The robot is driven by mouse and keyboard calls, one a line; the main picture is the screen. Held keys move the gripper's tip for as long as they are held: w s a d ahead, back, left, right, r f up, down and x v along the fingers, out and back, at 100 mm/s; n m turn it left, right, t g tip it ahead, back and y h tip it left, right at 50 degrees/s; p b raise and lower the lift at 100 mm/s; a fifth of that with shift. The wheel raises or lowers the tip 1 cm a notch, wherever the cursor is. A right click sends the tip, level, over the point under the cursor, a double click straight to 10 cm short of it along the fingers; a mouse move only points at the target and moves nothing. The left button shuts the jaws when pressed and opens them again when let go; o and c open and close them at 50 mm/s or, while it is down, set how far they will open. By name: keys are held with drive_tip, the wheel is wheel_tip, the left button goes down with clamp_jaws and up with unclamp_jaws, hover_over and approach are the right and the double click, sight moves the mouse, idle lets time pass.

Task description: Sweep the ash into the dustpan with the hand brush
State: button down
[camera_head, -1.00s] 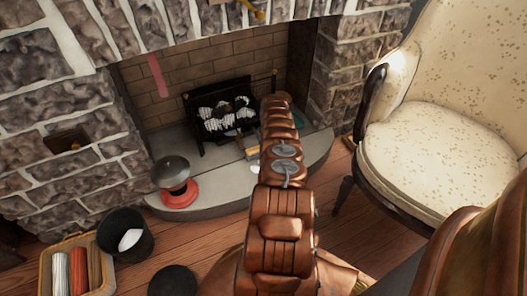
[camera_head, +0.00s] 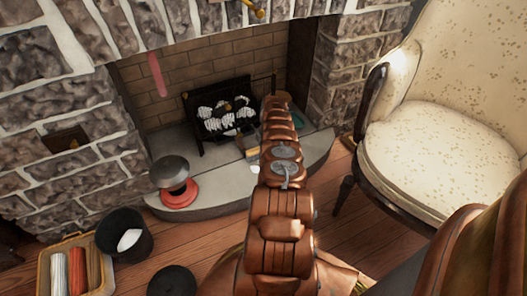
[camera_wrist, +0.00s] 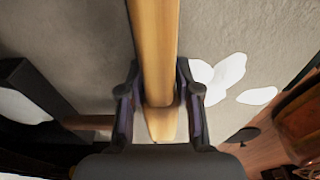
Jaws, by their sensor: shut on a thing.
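A tan wooden handle (camera_wrist: 153,45), which looks like the hand brush's, runs from the top of the wrist view down between the fingers of my gripper (camera_wrist: 160,105). The gripper is shut on it. Flat white patches (camera_wrist: 228,70) that look like ash lie on the grey hearth to the right of the fingers; a separate one (camera_wrist: 257,96) lies farther right. In the head view my arm reaches over the hearth and hides the gripper and most of the brush. I cannot make out the bristles, and no dustpan can be clearly identified.
The raised stone hearth (camera_head: 222,187) fronts a fireplace with a black grate (camera_head: 203,133). A red-based dark object (camera_head: 176,190) stands at its left. A black bucket (camera_head: 108,244) and a basket (camera_head: 43,278) stand on the floor. An armchair (camera_head: 425,150) is at right.

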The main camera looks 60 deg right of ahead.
drive_tip(key=shift+s+a+p, duration=0.1)
drive_tip(key=shift+s+p, duration=0.05)
drive_tip(key=shift+p, duration=0.15)
drive_tip(key=shift+s+a+p, duration=0.35)
drive_tip(key=shift+s+p, duration=0.25)
drive_tip(key=shift+p, duration=0.5)
drive_tip(key=shift+s+a+p, duration=0.3)
drive_tip(key=shift+s+p, duration=0.3)
drive_tip(key=shift+p, duration=0.45)
drive_tip(key=shift+s, duration=0.1)
drive_tip(key=shift+s+a+p, duration=0.2)
drive_tip(key=shift+s+p, duration=0.1)
drive_tip(key=shift+p, duration=0.35)
drive_tip(key=c, duration=1.9)
unclamp_jaws()
drive_tip(key=shift+s+a+f+p, duration=0.15)
drive_tip(key=shift+s+a+p, duration=0.15)
drive_tip(key=shift+s+p, duration=0.2)
drive_tip(key=shift+s+a+f+p, duration=0.1)
drive_tip(key=shift+s+a+p, duration=0.15)
drive_tip(key=shift+s+p, duration=0.2)
